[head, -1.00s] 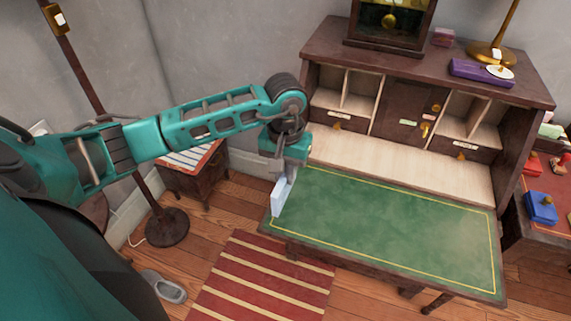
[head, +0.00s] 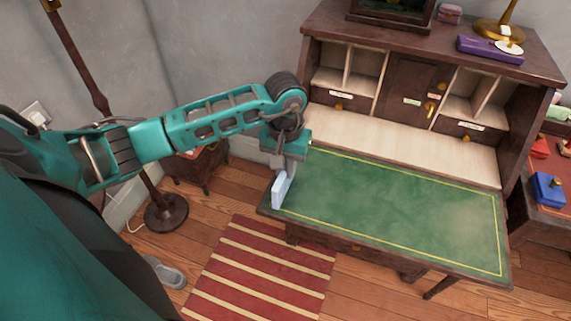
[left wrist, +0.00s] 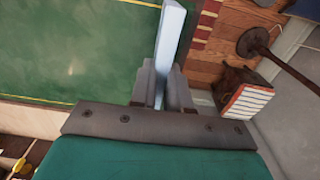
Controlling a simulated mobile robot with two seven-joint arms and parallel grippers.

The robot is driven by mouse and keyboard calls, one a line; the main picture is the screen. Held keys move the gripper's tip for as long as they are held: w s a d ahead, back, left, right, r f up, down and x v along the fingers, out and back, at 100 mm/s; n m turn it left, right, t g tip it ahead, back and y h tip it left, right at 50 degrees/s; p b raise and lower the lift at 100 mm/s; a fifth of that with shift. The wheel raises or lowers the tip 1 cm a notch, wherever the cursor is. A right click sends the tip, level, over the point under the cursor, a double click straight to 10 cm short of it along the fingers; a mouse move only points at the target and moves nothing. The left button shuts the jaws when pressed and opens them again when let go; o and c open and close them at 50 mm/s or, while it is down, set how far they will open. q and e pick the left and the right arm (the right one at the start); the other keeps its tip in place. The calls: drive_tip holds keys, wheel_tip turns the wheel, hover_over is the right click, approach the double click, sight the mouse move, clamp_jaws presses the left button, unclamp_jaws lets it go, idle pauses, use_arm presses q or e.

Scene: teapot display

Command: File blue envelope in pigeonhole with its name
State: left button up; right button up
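The blue envelope (head: 282,188) is pale blue and seen nearly edge-on above the left edge of the green desk top (head: 390,215). My left gripper (head: 287,168) is shut on it. In the left wrist view the envelope (left wrist: 171,38) stands out from between the two fingers (left wrist: 162,88). The dark wood desk has pigeonholes on the left (head: 362,68) and on the right (head: 476,95), each with a labelled drawer below. The labels are too small to read. The pigeonholes look empty. My right gripper is not in view.
A dark cabinet door (head: 412,90) with a key stands between the pigeonholes. A purple box (head: 490,49) and a lamp base sit on top of the desk. A side table with a blue item (head: 548,188) is at right. The green writing surface is clear.

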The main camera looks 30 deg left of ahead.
use_arm(q)
drive_tip(key=o, duration=0.5)
drive_tip(key=shift+o, duration=0.2)
drive_tip(key=shift+r, duration=0.1)
wheel_tip(320, 180, up, 13)
idle(0.5)
drive_tip(key=shift+s+f, duration=0.1)
drive_tip(key=shift+f, duration=0.1)
